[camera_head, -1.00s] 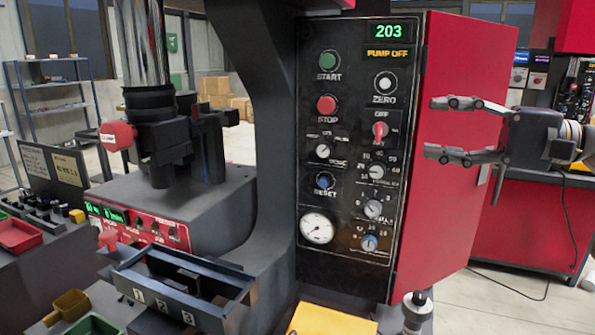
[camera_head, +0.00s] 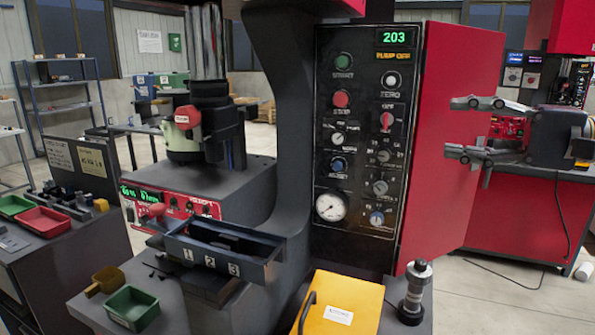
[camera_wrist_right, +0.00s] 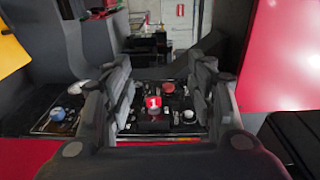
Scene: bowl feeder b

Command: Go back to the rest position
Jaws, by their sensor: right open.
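My right gripper (camera_head: 488,127) is at the right of the head view, beside the red side panel (camera_head: 440,140) of the machine. Its two fingers are apart with nothing between them. In the right wrist view the open fingers (camera_wrist_right: 160,95) frame the control panel (camera_wrist_right: 150,122), which lies beyond them with a red knob between the fingers. In the head view the control panel (camera_head: 365,150) shows 203 and PUMP OFF, with buttons, knobs and a round gauge. My left gripper is not in view.
A yellow box (camera_head: 338,305) and a dark cylindrical fitting (camera_head: 413,292) stand below the panel. A tray numbered 1, 2, 3 (camera_head: 222,250) sits left of them. Green (camera_head: 132,308) and red (camera_head: 42,222) bins lie further left. Open floor shows at the right.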

